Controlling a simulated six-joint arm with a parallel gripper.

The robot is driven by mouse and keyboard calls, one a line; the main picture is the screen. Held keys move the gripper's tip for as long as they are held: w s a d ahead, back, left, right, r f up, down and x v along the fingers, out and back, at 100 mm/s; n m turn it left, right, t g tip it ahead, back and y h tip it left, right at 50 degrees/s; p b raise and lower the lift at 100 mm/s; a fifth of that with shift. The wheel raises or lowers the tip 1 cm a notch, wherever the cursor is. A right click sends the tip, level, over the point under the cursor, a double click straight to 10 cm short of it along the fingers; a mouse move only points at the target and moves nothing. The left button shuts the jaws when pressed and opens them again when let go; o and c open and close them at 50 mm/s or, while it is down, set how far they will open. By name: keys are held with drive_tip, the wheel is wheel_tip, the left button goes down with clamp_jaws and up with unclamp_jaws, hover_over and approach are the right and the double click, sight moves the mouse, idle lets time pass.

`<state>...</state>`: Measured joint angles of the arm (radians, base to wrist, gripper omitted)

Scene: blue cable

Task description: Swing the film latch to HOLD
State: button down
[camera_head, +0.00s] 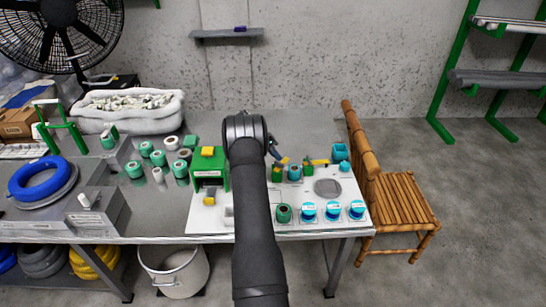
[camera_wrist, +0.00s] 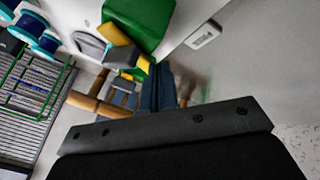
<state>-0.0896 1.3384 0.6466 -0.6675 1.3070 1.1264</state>
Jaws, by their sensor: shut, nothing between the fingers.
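Two green fittings with yellow parts stand on the white board (camera_head: 238,229), right of my arm. One yellow bar (camera_head: 318,162) lies across the right one; I cannot tell which part is the film latch. In the wrist view a green block (camera_wrist: 140,22) has a grey piece with yellow ends (camera_wrist: 113,33) beside it. A small white tag (camera_wrist: 203,36) with dark lettering, unreadable here, sits close by. My gripper (camera_wrist: 163,88) is shut and empty, with its dark fingers near these parts; contact cannot be told. In the head view it is small and partly hidden near the left fitting.
A green box with a yellow top (camera_head: 208,153) stands left of my arm. Several teal and blue spools (camera_head: 308,210) line the board's front edge, with a grey disc (camera_head: 327,187) behind them. A bamboo chair (camera_head: 400,200) stands at the table's right end.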

sight(286, 160)
drive_tip(key=shift+w+d+m+g, duration=0.1)
drive_tip(key=shift+d+m+g, duration=0.3)
drive_tip(key=shift+m, duration=0.3)
drive_tip(key=shift+d, duration=0.55)
drive_tip(key=shift+d+m+g, duration=0.35)
drive_tip(key=shift+m+g, duration=0.15)
drive_tip(key=shift+m, duration=0.3)
drive_tip(key=shift+s+d, duration=0.4)
drive_tip(key=shift+d, duration=0.2)
drive_tip(key=shift+s+d, duration=0.15)
drive_tip(key=v, duration=1.7)
drive_tip(key=shift+r, duration=0.3)
drive_tip(key=shift+d+f, duration=0.1)
